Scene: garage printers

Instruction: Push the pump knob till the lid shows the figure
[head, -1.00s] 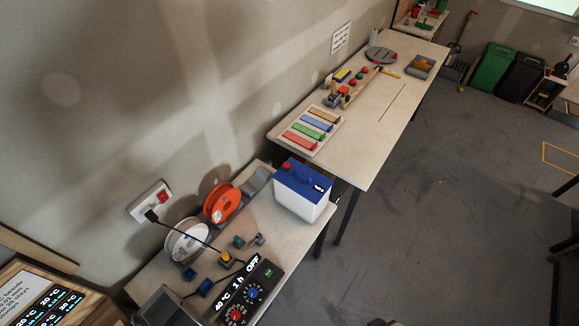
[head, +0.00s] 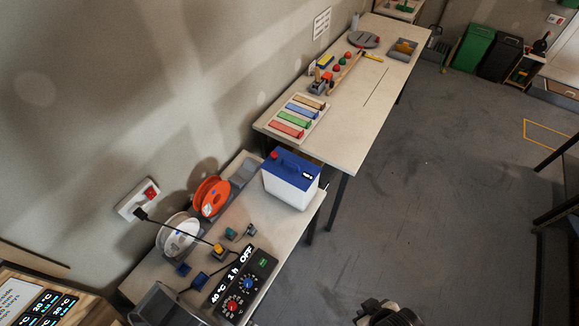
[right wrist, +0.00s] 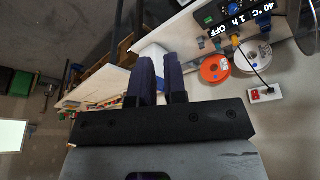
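A white box with a blue lid (head: 291,163) stands at the far right end of the near bench. A red knob (head: 273,155) sits at the lid's left corner. A small dark display (head: 308,175) with white marks is on the lid, too small to read. My right gripper (head: 385,312) is at the bottom of the head view, low and well apart from the box. In the right wrist view its two dark fingers (right wrist: 160,78) stand slightly apart with nothing between them, and the white box (right wrist: 151,52) is partly hidden behind them. My left gripper is not in view.
The near bench holds an orange spool (head: 211,196), a white spool (head: 178,236) and a black control panel (head: 243,287) reading 40 °C, 1 h, OFF. A longer bench (head: 345,130) with coloured bars stands beyond.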

